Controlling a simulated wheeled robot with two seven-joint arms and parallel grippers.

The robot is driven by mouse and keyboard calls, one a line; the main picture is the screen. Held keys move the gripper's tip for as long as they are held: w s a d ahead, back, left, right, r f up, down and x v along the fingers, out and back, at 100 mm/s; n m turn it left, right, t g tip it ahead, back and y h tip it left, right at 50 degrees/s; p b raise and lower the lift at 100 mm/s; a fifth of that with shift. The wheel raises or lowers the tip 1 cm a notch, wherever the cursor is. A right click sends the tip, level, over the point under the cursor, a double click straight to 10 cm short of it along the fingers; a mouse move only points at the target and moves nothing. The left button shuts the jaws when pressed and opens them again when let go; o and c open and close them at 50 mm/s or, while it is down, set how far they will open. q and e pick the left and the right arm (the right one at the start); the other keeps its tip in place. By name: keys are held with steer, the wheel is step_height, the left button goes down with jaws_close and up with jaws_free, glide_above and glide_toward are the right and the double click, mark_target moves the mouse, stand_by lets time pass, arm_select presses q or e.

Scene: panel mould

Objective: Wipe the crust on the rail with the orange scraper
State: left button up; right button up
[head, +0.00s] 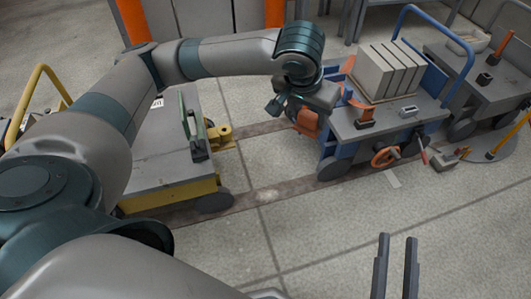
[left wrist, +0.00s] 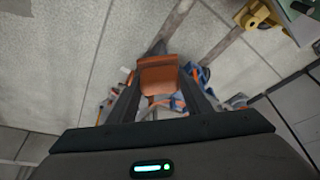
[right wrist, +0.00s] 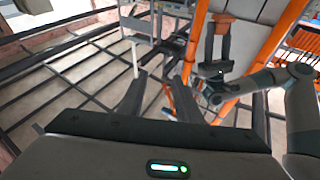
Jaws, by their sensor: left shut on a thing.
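The orange scraper (left wrist: 158,75) is between the fingers of my left gripper (left wrist: 160,105), which is shut on it. In the head view the orange scraper (head: 307,123) shows below my left gripper (head: 287,107), near the left end of the blue cart and apart from the floor. The rail (head: 330,181) is a dark brown strip along the floor. A pale patch that looks like the crust (head: 267,197) lies on it, between the yellow and blue carts. My right gripper (head: 395,268) is open and empty, low in front; its spread fingers show in the right wrist view (right wrist: 157,95).
A yellow-edged cart (head: 165,185) with a yellow coupling (head: 219,132) stands left. A blue cart (head: 335,140) carrying pale slabs (head: 387,70) stands right, with an orange handwheel (head: 385,157) on its side. A grey cart (head: 490,85) stands beyond. The near floor is clear.

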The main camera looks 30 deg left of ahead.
arm_select(q)
steer(key=shift+w+d, duration=0.15)
steer(key=shift+w, duration=0.05)
arm_select(e)
steer(key=shift+w+d, duration=0.15)
steer(key=shift+w, duration=0.05)
